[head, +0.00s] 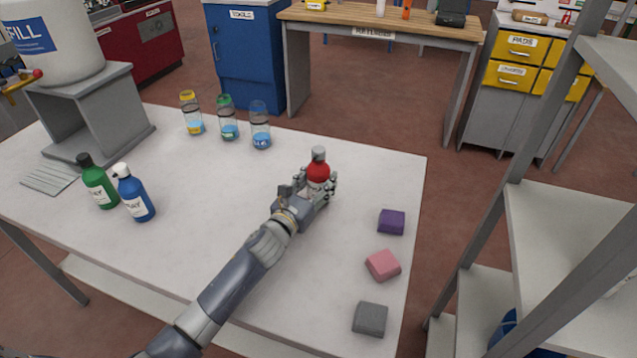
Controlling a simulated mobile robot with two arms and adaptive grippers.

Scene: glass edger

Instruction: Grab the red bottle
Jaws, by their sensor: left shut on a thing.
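The red bottle (318,171) with a grey cap stands upright at the right part of the white table (220,215), near its far right side. My left gripper (319,187) is shut on the red bottle, its fingers around the lower body. The fingers hide the bottle's lower part, so I cannot tell whether its base touches the table. My left arm reaches in from the bottom of the view. My right gripper is not in view.
A green bottle (98,183) and a blue bottle (134,194) stand at left. Several clear jars (228,120) stand at the back. Purple (391,222), pink (383,265) and grey (370,319) blocks lie along the right side. A grey shelf rack (545,220) rises at right.

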